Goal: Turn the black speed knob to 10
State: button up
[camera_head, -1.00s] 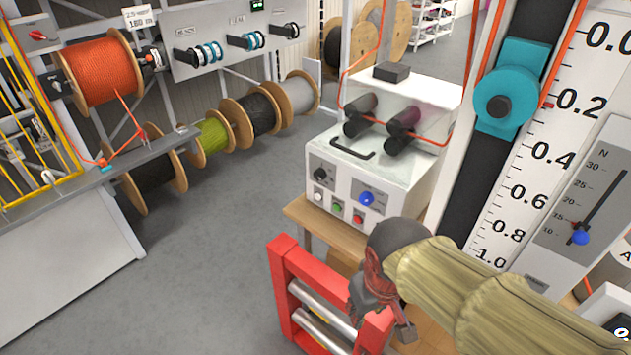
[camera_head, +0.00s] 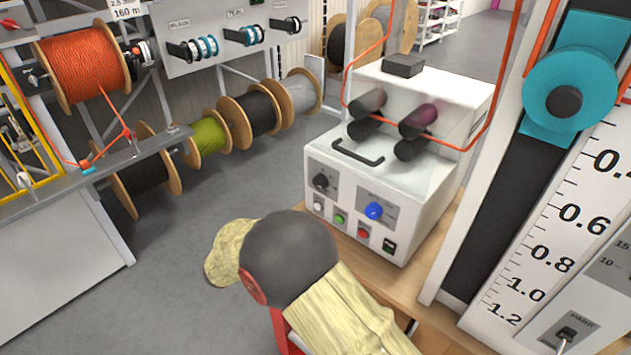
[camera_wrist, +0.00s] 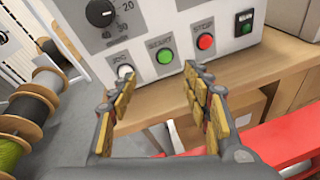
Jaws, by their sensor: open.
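The black knob (camera_head: 320,181) is on the left of the white machine's front panel in the head view. It also shows at the top left of the wrist view (camera_wrist: 100,12), partly cut off, with a scale reading 20 and 30 to its right. I cannot tell exactly which number it points to. My gripper (camera_wrist: 158,88) is open and empty, its yellow-padded fingers below the panel's button row in the wrist view. The knob is above and to the left of the fingers, apart from them. In the head view my arm hides the gripper.
A blue knob (camera_head: 373,210) sits right of the black one. White (camera_wrist: 125,71), green (camera_wrist: 165,56) and red (camera_wrist: 205,41) buttons lie close beyond my fingertips. A wooden bench (camera_wrist: 245,75) supports the machine. A red frame (camera_wrist: 275,145) is at the lower right.

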aim_at(317, 183)
jog(key=w+a+r+n+t, duration=0.25)
jog(key=w+r, duration=0.25)
jog(key=r, duration=0.3)
jog(key=shift+t+h, duration=0.35)
jog(key=shift+h, duration=0.15)
jog(key=b+x, duration=0.2)
jog(key=x, duration=0.6)
jog(key=shift+d+r, duration=0.1)
jog(key=shift+s, duration=0.1)
jog(key=shift+c, duration=1.2)
jog(key=c, duration=0.9)
